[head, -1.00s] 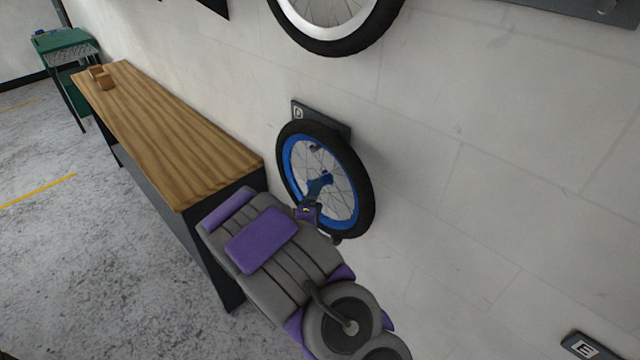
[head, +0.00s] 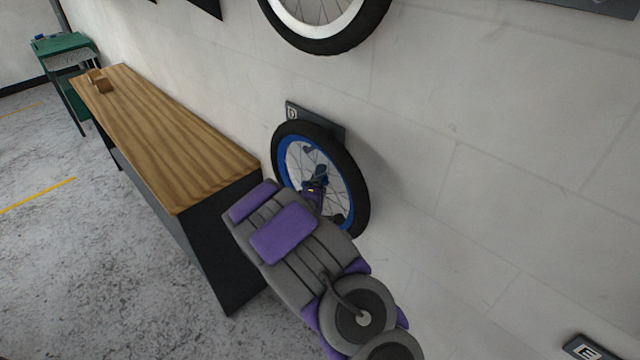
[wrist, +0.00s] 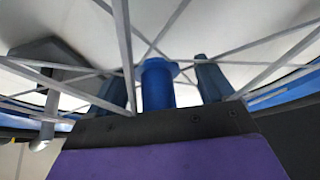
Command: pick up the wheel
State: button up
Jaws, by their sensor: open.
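The wheel (head: 351,172) has a black tyre, a blue rim and thin spokes. It hangs upright against the white wall below a dark bracket marked D (head: 315,118). My gripper (head: 316,165) is at the middle of the wheel, in front of the spokes and partly hidden by my arm. In the wrist view the blue hub (wrist: 157,84) stands between my two open fingers, which reach in among the spokes (wrist: 128,50). I cannot tell whether the fingers touch the hub. My arm hides the wheel's lower left part in the head view.
A wooden-topped workbench (head: 165,135) stands to the left, close to the wheel and my arm. Another wheel with a white rim (head: 327,38) hangs above. A bracket marked E (head: 590,350) is at the lower right. The wall between is clear. A green cart (head: 62,55) stands far back.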

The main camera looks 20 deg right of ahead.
jog(key=shift+a+r, duration=0.15)
jog(key=shift+a, duration=0.85)
jog(key=shift+c, duration=0.4)
jog(key=shift+a, duration=0.55)
jog(key=c, duration=0.3)
jog(key=shift+d, duration=1.1)
jog(key=c, duration=0.6)
jog(key=shift+a, duration=0.15)
jog(key=c, duration=0.3)
jog(key=shift+s+a, duration=0.1)
jog(key=shift+a, duration=0.25)
grip_shut()
